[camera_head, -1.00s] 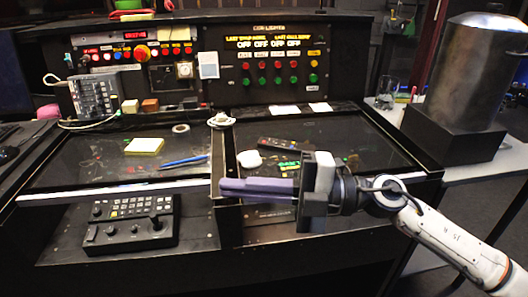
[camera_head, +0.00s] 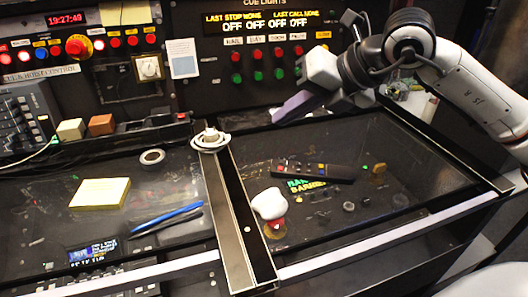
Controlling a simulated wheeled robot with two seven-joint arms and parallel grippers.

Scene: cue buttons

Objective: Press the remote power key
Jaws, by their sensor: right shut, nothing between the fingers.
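The black remote (camera_head: 338,175) lies on the right glass-like panel of the console, lengthwise from left to right. Small coloured keys show on it, with a reddish one at its left end; which is the power key is too small to tell. My right gripper (camera_head: 280,117) comes in from the upper right, with its purple-grey fingers shut and empty. Its fingertips point down-left and appear above and behind the remote, apart from it. My left gripper is out of view.
A white coiled item (camera_head: 210,140) sits on the divider. The cue-light panel (camera_head: 268,60) rises behind.

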